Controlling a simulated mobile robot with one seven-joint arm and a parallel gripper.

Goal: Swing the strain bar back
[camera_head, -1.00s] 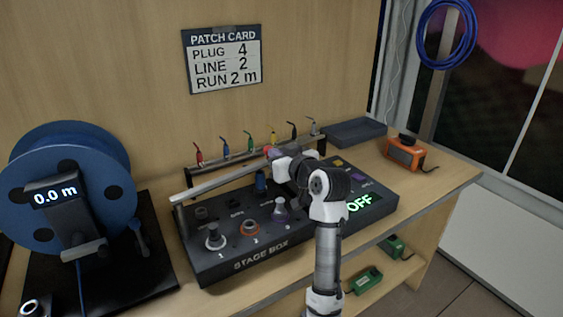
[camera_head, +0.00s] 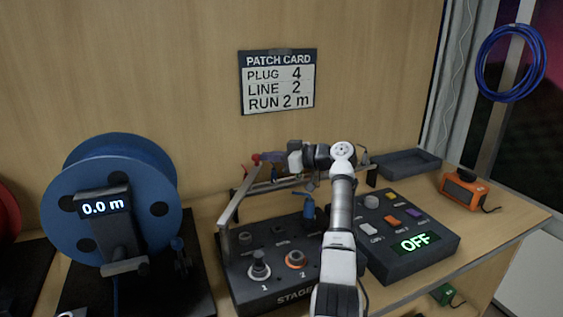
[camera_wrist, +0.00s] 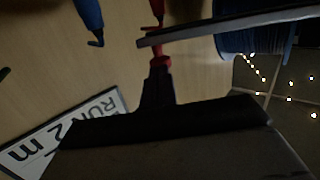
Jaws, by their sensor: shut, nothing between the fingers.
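The strain bar (camera_head: 243,193) is a light grey bar. Its near end stands on a short post at the left of the black stage box (camera_head: 270,262). From there it slants up and away towards the back wall. In the wrist view the bar (camera_wrist: 225,27) crosses the top right. My gripper (camera_head: 257,158) is shut and empty, its red tips close to the bar's far end. In the wrist view the red tips (camera_wrist: 159,63) are just below the bar's end; I cannot tell whether they touch. My arm hides part of the stage box.
Coloured plugs hang on a rack behind the box, a blue one (camera_wrist: 88,15) among them. A blue cable reel (camera_head: 110,195) reading 0.0 m stands left. The patch card (camera_head: 278,82) is on the wall. A dark tray (camera_head: 405,163) and orange device (camera_head: 465,189) are at right.

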